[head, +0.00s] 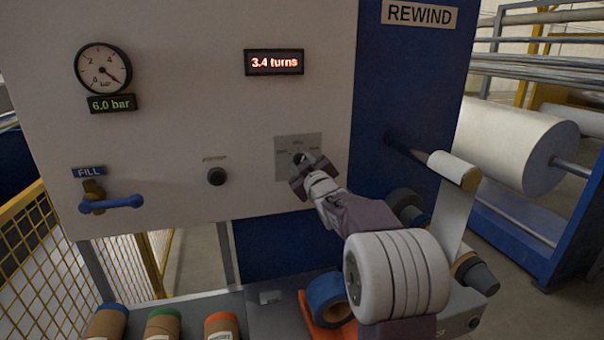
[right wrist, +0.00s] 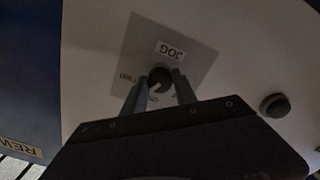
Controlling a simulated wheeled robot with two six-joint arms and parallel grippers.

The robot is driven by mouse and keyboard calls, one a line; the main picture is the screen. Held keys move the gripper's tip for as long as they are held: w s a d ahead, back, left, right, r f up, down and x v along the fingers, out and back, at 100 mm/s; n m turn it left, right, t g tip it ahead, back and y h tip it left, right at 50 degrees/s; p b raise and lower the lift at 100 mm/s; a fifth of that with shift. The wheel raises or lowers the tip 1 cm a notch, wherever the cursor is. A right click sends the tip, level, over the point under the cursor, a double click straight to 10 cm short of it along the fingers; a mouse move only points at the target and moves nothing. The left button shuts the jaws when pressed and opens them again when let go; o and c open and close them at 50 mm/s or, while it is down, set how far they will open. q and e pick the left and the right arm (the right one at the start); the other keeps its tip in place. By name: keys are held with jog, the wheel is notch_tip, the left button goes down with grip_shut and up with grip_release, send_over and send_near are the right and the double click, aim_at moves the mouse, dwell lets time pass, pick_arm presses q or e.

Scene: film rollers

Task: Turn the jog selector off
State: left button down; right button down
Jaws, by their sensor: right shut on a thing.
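The jog selector (right wrist: 159,77) is a dark round knob with a pale pointer line on a grey plate (right wrist: 188,50) labelled JOG. In the head view the plate (head: 283,145) is on the pale panel, and the knob (head: 298,158) is mostly hidden by my gripper. My right gripper (head: 302,168) is at the knob, its two fingers shut on the knob's sides. In the right wrist view the fingers (right wrist: 159,85) flank the knob, with the pointer towards the lower left in that view. Some plate lettering is too small or hidden to read. My left gripper is out of view.
A black round button (head: 216,176) sits left of the plate. A blue FILL lever (head: 112,203) and a gauge (head: 103,68) are farther left. A display (head: 274,62) reads 3.4 turns. A rewind shaft (head: 408,148) projects at right. Several rolls lie on the shelf below.

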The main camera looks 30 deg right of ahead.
jog(key=n+b, duration=0.8)
jog(key=n, duration=0.9)
jog(key=shift+f+n, duration=0.1)
jog(key=shift+n, duration=0.2)
dwell(0.4)
jog(key=c, duration=1)
grip_release()
